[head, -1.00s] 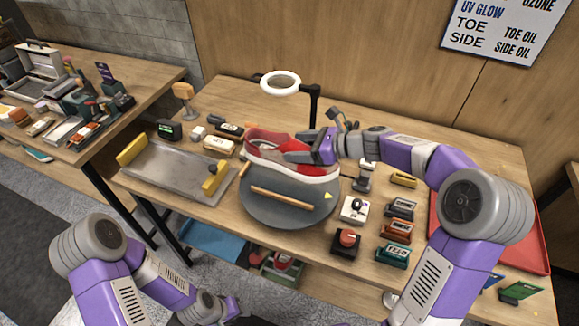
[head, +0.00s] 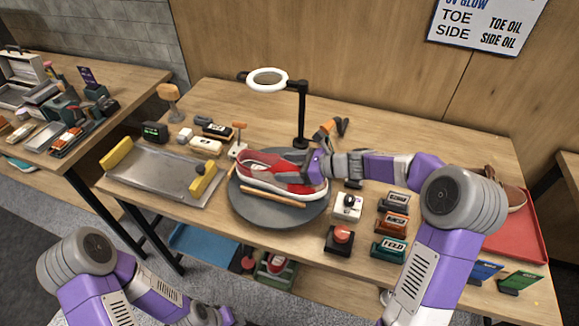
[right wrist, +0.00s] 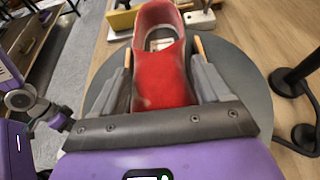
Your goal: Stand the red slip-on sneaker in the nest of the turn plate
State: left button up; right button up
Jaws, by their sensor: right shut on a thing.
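The red slip-on sneaker (head: 258,165) with its white sole is upright over the grey turn plate (head: 285,217), toe to the right. A wooden rail of the nest (head: 270,198) runs along the sneaker's near side. My right gripper (head: 297,166) is shut on the sneaker's toe part. In the right wrist view the red upper (right wrist: 162,75) sits between my two fingers, with a wooden rail end (right wrist: 200,47) showing on each side. Whether the sole rests on the plate is hidden. My left arm is at the bottom left; its gripper is not clearly in view.
A metal tray with yellow ends (head: 160,178) lies left of the plate. A ring lamp (head: 268,79) on a black stand rises behind it. A red button box (head: 340,238), a white switch box (head: 347,207) and several labelled blocks stand right. A red tray (head: 520,235) is far right.

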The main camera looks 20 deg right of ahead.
jog(key=o, duration=1.7)
jog(key=shift+c, duration=0.2)
jog(key=shift+r, duration=0.15)
jog(key=p+v, duration=0.2)
jog(key=v, duration=0.8)
jog(key=shift+s+d+r+p, duration=0.15)
jog(key=shift+d+p, duration=0.15)
jog(key=shift+p, duration=0.05)
jog(key=shift+s+d+r, duration=0.2)
jog(key=shift+s+d, duration=0.2)
jog(key=shift+d, duration=0.1)
jog(key=shift+f, duration=0.1)
